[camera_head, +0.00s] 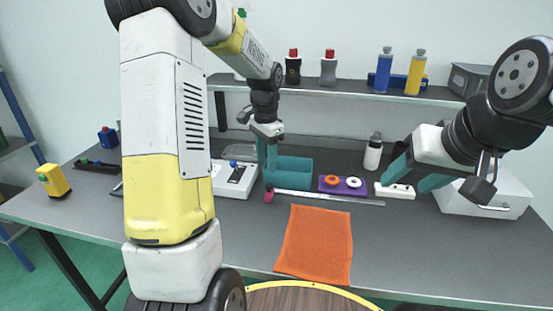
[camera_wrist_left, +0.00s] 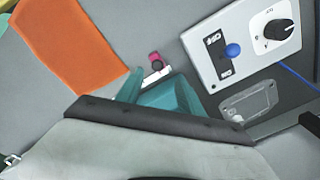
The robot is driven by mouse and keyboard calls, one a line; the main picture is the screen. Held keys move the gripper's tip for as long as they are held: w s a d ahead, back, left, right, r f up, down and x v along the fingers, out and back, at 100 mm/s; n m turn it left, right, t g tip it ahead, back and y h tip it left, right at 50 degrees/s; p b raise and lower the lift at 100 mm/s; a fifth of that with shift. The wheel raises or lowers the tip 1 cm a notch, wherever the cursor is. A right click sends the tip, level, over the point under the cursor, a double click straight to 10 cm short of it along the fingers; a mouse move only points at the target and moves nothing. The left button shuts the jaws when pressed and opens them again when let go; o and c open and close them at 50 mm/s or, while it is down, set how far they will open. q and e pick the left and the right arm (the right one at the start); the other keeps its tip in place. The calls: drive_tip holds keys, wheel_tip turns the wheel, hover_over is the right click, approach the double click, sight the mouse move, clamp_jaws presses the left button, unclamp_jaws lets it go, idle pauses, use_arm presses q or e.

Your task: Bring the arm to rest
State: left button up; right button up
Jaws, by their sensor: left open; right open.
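My right gripper (camera_head: 411,180) is open and appears empty, at the right side of the table near a white socket block (camera_head: 394,191). Whether it touches the block cannot be told.
An orange cloth (camera_head: 316,243) lies at the front. A white control box (camera_head: 234,182) stands left of the bin; a purple tray (camera_head: 343,191) with rings lies to the right. A white bottle (camera_head: 373,155) stands behind. A shelf (camera_head: 345,91) with bottles runs above. The front-right tabletop is clear.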

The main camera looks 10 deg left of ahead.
use_arm(q)
drive_tip(key=s+d+r+n+t, duration=0.1)
drive_tip(key=s+r+n+t, duration=0.25)
drive_tip(key=s+r, duration=0.7)
drive_tip(key=s+d+r+n+t+h, duration=0.1)
drive_tip(key=s+n, duration=0.1)
drive_tip(key=s, duration=0.5)
drive_tip(key=s+d+r+n+t+h, duration=0.1)
drive_tip(key=s+r+n, duration=0.1)
drive_tip(key=s, duration=0.4)
drive_tip(key=shift+s+r+n+t, duration=0.3)
drive_tip(key=shift+s+n+t, duration=0.05)
drive_tip(key=shift+n, duration=0.1)
